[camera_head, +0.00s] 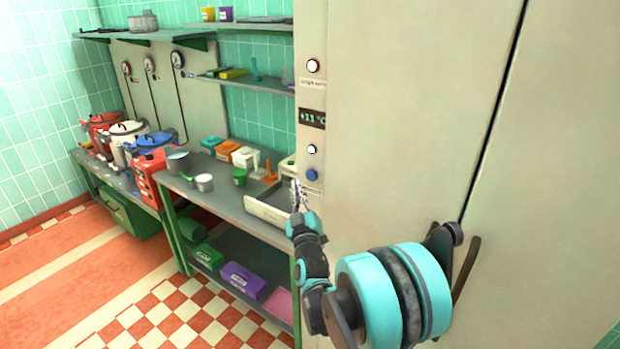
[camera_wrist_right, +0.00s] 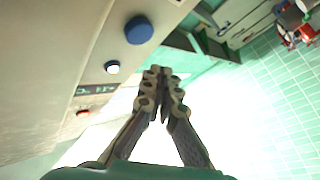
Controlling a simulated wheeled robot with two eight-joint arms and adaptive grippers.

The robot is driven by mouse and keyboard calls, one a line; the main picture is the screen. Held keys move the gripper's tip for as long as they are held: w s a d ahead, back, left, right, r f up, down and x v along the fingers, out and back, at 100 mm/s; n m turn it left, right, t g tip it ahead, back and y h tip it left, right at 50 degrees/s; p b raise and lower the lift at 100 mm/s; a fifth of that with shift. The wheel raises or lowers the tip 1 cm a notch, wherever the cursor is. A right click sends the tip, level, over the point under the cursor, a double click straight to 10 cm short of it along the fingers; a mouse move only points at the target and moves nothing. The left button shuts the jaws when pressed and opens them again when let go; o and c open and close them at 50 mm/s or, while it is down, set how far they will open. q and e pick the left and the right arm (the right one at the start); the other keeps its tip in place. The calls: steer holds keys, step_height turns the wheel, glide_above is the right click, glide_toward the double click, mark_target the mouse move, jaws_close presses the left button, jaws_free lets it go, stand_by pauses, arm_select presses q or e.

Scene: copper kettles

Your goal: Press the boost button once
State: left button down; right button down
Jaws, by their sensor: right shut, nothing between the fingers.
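A control strip runs down the left edge of the tall cream cabinet (camera_head: 420,110). At its bottom is a round blue button (camera_head: 312,175), with a small white lamp (camera_head: 312,149) just above it. I cannot read which label says boost. My right gripper (camera_head: 297,185) is shut and empty, just left of the blue button in the head view. In the right wrist view the blue button (camera_wrist_right: 139,30) lies up and left of the closed fingertips (camera_wrist_right: 163,72), with a visible gap in the picture. The left gripper is out of view.
The strip also has a display (camera_head: 312,118) reading about +11 °C and an upper lit round control (camera_head: 313,66). Red, white and blue kettles (camera_head: 122,140) stand farther left.

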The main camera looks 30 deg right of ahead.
steer(key=shift+s+a, duration=0.2)
steer(key=shift+a, duration=0.3)
steer(key=shift+s+a, duration=0.2)
steer(key=shift+a, duration=0.25)
steer(key=s+a+f+n+g+y+b, duration=0.1)
steer(key=s+a+f+g+y, duration=0.2)
steer(key=a, duration=0.4)
steer(key=s+a+f+n+g+y+b, duration=0.1)
steer(key=s+a+f+g+y+b, duration=0.1)
steer(key=s+a+f+y, duration=0.45)
steer(key=s+a+f+m+g+b, duration=0.1)
steer(key=s+a+f+g, duration=0.2)
steer(key=s, duration=0.6)
steer(key=s+a+f+m+g+b, duration=0.1)
steer(key=s+a+f+g, duration=0.2)
steer(key=s+f, duration=0.4)
steer(key=shift+s+a+f+m+g+h, duration=0.2)
steer(key=shift+s+m+g+h, duration=0.15)
steer(key=shift+s+g, duration=0.5)
